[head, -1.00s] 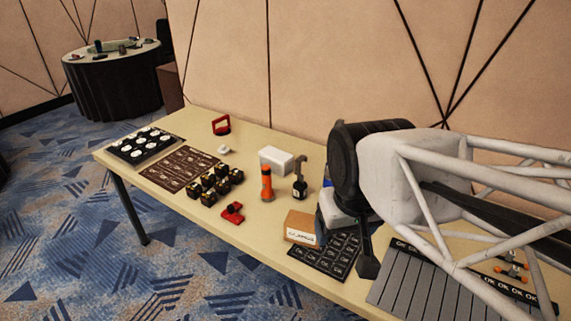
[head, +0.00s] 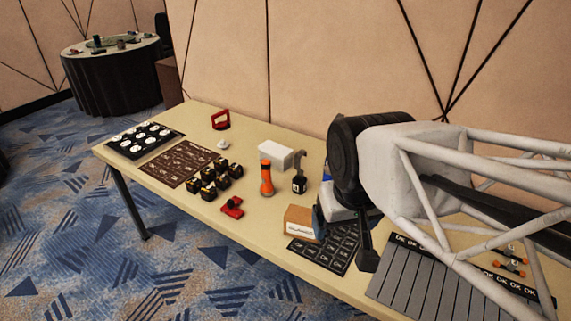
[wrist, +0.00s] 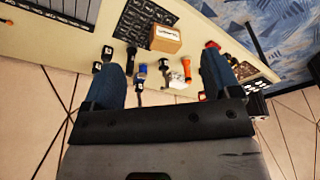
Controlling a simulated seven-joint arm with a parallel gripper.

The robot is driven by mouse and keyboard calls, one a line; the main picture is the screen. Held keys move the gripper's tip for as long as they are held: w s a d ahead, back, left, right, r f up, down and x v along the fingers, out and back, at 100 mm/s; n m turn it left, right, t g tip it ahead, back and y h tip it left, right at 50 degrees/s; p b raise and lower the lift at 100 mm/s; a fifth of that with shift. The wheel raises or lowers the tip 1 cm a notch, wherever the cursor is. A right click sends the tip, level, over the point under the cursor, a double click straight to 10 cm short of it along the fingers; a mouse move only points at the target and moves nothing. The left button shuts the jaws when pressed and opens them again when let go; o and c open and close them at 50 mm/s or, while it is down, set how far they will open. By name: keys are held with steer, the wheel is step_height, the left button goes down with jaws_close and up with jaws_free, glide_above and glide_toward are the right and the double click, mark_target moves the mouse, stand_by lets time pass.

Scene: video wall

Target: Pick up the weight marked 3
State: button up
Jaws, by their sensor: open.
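A black hooked weight (head: 299,184) with a small white label stands upright on the table in the head view, right of an orange flashlight. I cannot read its number. In the wrist view, small black weights with white labels show at the left, one (wrist: 107,53) beside my left finger and another (wrist: 97,67) just below it. A hooked one (wrist: 138,83) lies between the fingers in the picture. Which is marked 3 cannot be told. My gripper (wrist: 163,62) is open and empty above the table. In the head view its dark wrist hides part of the table.
An orange flashlight (head: 267,180), white box (head: 275,156), cardboard box (head: 301,222) and red clamp (head: 232,207) surround the weight. Several black-and-yellow blocks (head: 192,188) stand left, near a brown mat (head: 180,163). A grey slatted board (head: 410,285) lies at the right. The front edge is near.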

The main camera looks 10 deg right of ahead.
steer(key=w+v, duration=0.1)
steer(key=v, duration=0.4)
steer(key=w+d+n+h, duration=0.6)
steer(key=w+d+n, duration=0.1)
steer(key=w, duration=0.5)
steer(key=n+t+h, duration=0.7)
steer(key=n+t, duration=0.2)
steer(key=n, duration=1)
glide_above(297, 183)
steer(key=v, duration=0.5)
steer(key=shift+n, duration=0.3)
step_height(297, 183, down, 39)
steer(key=shift+s+r, duration=0.1)
steer(key=shift+s, duration=0.05)
steer(key=shift+x, duration=1.25)
